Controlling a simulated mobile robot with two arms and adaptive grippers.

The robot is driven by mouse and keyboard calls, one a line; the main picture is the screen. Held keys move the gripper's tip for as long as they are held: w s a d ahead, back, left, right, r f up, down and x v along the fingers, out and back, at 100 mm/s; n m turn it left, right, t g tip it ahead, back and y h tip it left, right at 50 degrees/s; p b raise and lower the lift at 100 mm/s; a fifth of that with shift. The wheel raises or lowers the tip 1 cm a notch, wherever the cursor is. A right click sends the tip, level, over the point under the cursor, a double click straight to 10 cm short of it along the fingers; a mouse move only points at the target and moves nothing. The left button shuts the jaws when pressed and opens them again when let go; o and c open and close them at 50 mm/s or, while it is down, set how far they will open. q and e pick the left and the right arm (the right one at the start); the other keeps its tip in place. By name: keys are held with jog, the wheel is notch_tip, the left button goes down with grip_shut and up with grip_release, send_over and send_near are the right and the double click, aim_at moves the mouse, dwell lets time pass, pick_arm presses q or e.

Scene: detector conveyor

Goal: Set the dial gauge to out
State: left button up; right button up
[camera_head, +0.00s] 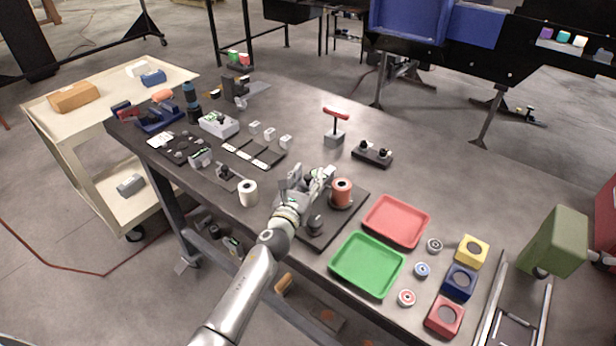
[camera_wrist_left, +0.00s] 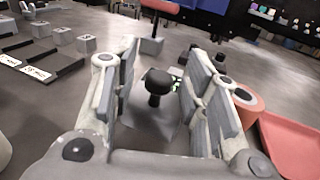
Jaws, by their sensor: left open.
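My left gripper (camera_head: 311,178) reaches over the dark board in the middle of the table. In the left wrist view its fingers (camera_wrist_left: 166,78) are spread, with nothing clamped. A black round-headed post (camera_wrist_left: 157,86) shows between the fingers and appears apart from both; small green marks show beside it. I cannot tell whether this is the dial gauge. Another dark knob-like piece (camera_head: 315,224) stands on the board near my forearm. An orange-red spool (camera_head: 341,193) stands to the right of my gripper. My right gripper is not in view.
A red tray (camera_head: 397,221) and a green tray (camera_head: 367,264) lie to the right of the board. A red T-handle (camera_head: 336,113) stands behind. A white roll (camera_head: 248,193) stands left of my arm. Coloured blocks and small rollers sit at the right; the back right table is clear.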

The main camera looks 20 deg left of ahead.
pick_arm(q)
jog(key=shift+w, duration=0.3)
grip_shut()
dwell(0.3)
